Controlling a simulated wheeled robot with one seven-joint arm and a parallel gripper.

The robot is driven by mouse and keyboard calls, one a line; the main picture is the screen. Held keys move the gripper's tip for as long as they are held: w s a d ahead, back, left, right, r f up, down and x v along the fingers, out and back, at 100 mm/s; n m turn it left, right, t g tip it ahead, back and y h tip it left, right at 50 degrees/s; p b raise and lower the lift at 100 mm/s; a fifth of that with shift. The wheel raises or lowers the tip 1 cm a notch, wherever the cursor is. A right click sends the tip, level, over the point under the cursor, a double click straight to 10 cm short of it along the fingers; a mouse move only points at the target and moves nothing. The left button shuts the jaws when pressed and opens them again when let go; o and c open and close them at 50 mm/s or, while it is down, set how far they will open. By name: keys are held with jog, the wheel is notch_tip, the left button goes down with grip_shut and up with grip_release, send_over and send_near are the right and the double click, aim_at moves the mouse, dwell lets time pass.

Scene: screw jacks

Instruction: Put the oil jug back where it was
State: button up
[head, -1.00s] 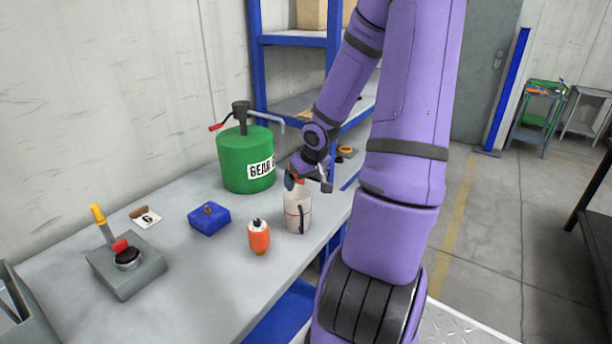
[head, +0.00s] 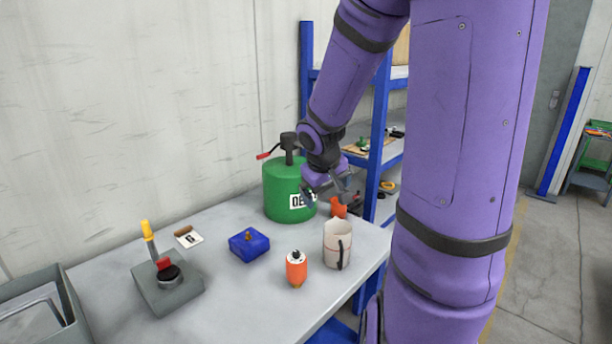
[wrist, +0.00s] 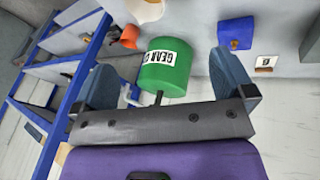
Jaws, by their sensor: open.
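The oil jug, most likely the cream jug with a dark handle (head: 337,243), stands upright on the bench near its right end. It also shows, cut off, at the top of the wrist view (wrist: 146,8). My gripper (head: 329,190) is open and empty, above and behind the jug and apart from it, close to the right side of the green drum. In the wrist view its two fingers stand wide apart, with nothing between them but the view of the drum beyond.
The green gear oil drum (head: 284,188) with a pump stands at the back. A small orange object (head: 339,208) lies behind the jug. An orange bottle (head: 296,268), blue box (head: 249,244) and grey switch box (head: 167,286) stand left. Blue shelving (head: 377,130) rises behind.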

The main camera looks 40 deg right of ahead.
jog(key=s+a+r+n+t+y, duration=0.1)
jog(key=s+a+r+y, duration=0.1)
jog(key=s+a+r, duration=0.5)
jog(key=s+a+r+n+t+y, duration=0.1)
jog(key=s+a+r+y, duration=0.1)
jog(key=s+a+r, duration=0.5)
jog(key=a, duration=0.5)
jog(key=shift+a+r+t, duration=0.25)
jog(key=shift+a+t, duration=0.1)
jog(key=shift+t, duration=0.05)
